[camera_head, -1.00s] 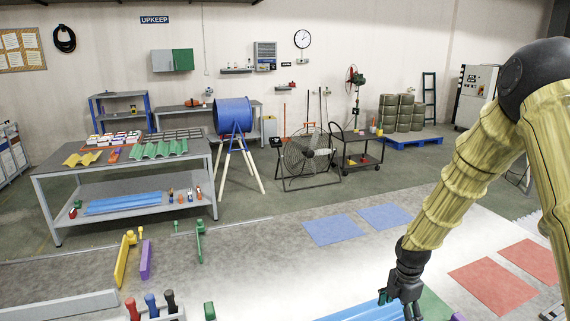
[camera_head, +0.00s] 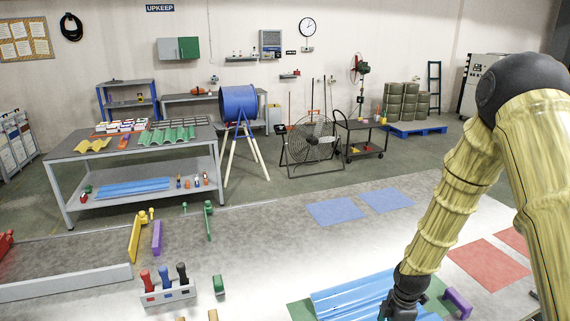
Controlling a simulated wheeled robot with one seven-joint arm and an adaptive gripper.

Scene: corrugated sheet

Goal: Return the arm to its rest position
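My arm comes in from the right, with its yellow-green ribbed sleeve bent at a black joint. My gripper (camera_head: 400,308) points down at the bottom edge of the view, with its fingertips cut off or hidden. I cannot tell whether it is open or shut. It appears in front of the right part of a blue corrugated sheet (camera_head: 345,296) on a green mat (camera_head: 299,311). I cannot tell whether it touches the sheet. A purple piece (camera_head: 457,303) stands just right of the gripper.
A holder (camera_head: 167,296) with red, blue and black-handled tools stands at the lower left. Yellow (camera_head: 135,238) and purple (camera_head: 157,238) pieces and a green clamp (camera_head: 208,220) stand behind it. Blue (camera_head: 335,211) and red (camera_head: 487,265) flat squares lie beyond. A grey bench (camera_head: 68,154) is farther back.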

